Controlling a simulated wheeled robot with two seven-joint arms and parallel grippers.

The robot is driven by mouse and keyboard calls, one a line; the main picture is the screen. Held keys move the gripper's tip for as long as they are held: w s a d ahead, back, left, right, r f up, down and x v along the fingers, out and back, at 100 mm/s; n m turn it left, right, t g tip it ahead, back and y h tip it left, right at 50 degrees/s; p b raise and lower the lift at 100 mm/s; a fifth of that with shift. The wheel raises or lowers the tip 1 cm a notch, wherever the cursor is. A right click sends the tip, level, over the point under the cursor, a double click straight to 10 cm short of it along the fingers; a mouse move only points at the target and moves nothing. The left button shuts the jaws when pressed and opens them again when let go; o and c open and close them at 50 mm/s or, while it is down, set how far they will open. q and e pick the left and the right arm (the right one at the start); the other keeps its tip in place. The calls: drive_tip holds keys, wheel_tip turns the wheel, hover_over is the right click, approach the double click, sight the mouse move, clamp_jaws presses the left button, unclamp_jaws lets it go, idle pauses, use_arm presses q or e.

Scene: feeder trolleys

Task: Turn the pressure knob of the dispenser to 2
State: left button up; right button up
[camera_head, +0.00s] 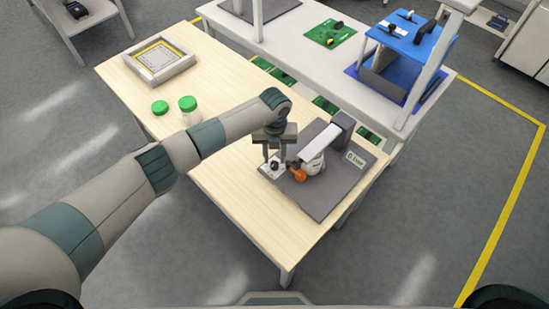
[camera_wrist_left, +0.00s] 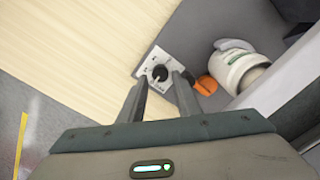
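The dispenser (camera_head: 320,142) stands on a dark grey base plate (camera_head: 322,203) at the near right end of the wooden table. Its black pressure knob (camera_wrist_left: 160,72) sits on a small white plate with marks too small to read; the white plate (camera_head: 272,174) also shows in the head view. My left gripper (camera_head: 275,160) points down over the knob. In the left wrist view its fingers (camera_wrist_left: 159,82) are apart, one on each side of the knob, with gaps showing. Whether they touch it I cannot tell. My right gripper is not in view.
A white bottle (camera_wrist_left: 240,68) and an orange part (camera_wrist_left: 206,85) are close beside the right finger. A green-capped jar (camera_head: 189,110), a loose green lid (camera_head: 159,107) and a framed tray (camera_head: 160,60) are farther off. The wooden table's (camera_head: 235,185) near left part is clear.

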sight(274, 164)
use_arm(q)
drive_tip(key=shift+f, duration=1.6)
clamp_jaws()
